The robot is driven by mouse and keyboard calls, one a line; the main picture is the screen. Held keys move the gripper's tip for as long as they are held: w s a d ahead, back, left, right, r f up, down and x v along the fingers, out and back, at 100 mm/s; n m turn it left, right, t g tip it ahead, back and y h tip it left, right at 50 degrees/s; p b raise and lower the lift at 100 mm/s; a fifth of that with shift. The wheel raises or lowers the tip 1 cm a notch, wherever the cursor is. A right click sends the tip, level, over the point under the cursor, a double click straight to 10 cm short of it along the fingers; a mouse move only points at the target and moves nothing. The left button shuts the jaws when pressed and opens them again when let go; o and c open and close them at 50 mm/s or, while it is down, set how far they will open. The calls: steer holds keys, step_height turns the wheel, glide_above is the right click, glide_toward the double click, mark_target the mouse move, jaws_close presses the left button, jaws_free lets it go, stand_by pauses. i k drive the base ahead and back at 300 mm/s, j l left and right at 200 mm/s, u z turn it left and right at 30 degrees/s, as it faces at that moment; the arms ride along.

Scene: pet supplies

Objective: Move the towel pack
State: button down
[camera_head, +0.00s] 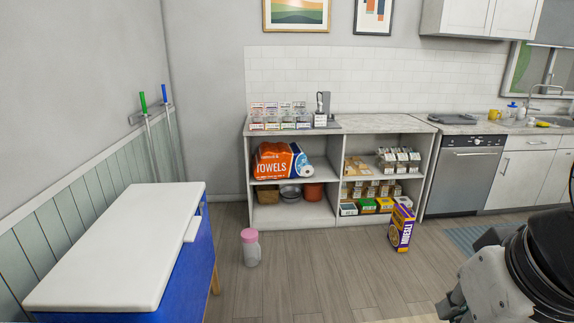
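The towel pack (274,160) is an orange and white pack with "TOWELS" printed on it. It lies on the upper left shelf of the open white shelf unit (335,187), below the countertop. A white and blue roll end shows at its right side. Part of my arm shows at the lower right, far from the shelf unit. My gripper's fingers are not in view.
A blue cooler with a white lid (122,240) stands at the left front. A jar with a pink lid (250,247) and a purple and yellow box (401,227) stand on the floor before the shelves. Open wooden floor (315,270) lies between.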

mark_target(276, 160)
steer(key=i, duration=1.9)
steer(key=i+j, duration=0.15)
steer(key=i, duration=0.3)
steer(key=i+j, duration=0.1)
steer(key=i, duration=0.35)
steer(key=i+j+z, duration=0.1)
steer(key=i, duration=0.4)
steer(key=i+j, duration=0.2)
steer(key=i, duration=0.25)
steer(key=i+j+z, duration=0.3)
steer(key=i+j, duration=0.05)
steer(key=i, duration=0.1)
